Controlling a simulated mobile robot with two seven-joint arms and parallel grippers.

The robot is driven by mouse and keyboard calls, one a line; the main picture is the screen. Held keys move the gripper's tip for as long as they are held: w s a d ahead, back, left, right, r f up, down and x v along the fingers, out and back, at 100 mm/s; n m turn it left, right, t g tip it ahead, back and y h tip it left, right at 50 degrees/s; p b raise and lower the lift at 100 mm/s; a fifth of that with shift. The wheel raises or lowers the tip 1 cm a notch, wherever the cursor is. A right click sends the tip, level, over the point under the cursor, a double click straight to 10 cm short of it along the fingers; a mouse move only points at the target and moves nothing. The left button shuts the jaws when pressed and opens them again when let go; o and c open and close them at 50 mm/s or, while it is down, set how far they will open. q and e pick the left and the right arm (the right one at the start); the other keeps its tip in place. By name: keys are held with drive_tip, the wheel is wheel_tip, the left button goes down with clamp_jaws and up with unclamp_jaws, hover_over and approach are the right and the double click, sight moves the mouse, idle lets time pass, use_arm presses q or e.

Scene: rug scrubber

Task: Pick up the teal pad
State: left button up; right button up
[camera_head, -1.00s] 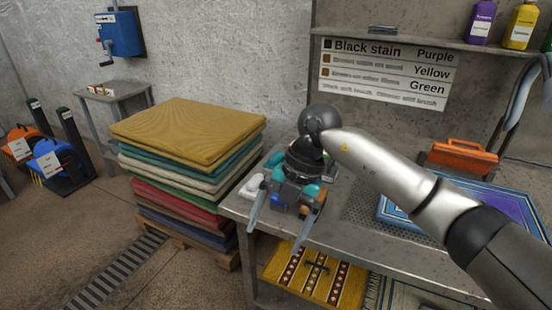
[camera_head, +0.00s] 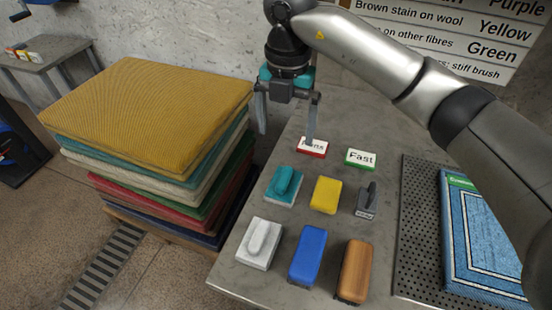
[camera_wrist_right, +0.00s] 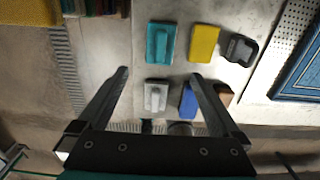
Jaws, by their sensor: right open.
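The teal pad (camera_head: 284,186) lies on the metal table, at the back left of a group of pads and brushes. It has a raised teal handle on top. It also shows in the right wrist view (camera_wrist_right: 160,43), beyond the fingertips. My right gripper (camera_head: 286,124) is open and empty, above the table's back left part, behind the teal pad in the head view. The gripper also shows in the right wrist view (camera_wrist_right: 158,73), with both fingers spread apart. My left gripper is not in view.
Next to the teal pad are a yellow sponge (camera_head: 326,195), a grey brush (camera_head: 367,201), a white pad (camera_head: 260,243), a blue block (camera_head: 307,256) and a brown block (camera_head: 355,271). Two small labels (camera_head: 360,158) lie behind. Stacked rugs (camera_head: 150,110) stand left; a blue rug (camera_head: 480,240) lies right.

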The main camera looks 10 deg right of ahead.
drive_tip(key=b, duration=0.1)
hover_over(284, 176)
drive_tip(key=f, duration=0.8)
drive_tip(key=shift+s+f, duration=0.2)
drive_tip(key=shift+f, duration=1.2)
wheel_tip(284, 176, down, 4)
drive_tip(key=shift+w+f+b, duration=0.1)
drive_tip(key=shift+f+b, duration=0.05)
drive_tip(key=shift+b, duration=0.3)
drive_tip(key=c, duration=1.2)
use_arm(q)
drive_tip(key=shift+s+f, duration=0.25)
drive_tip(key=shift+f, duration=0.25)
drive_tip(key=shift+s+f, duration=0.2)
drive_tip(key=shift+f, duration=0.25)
use_arm(e)
drive_tip(key=shift+c, duration=0.2)
use_arm(q)
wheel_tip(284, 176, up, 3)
drive_tip(key=p, duration=0.2)
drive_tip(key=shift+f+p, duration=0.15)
drive_tip(key=shift+p, duration=0.25)
use_arm(e)
wheel_tip(284, 176, up, 20)
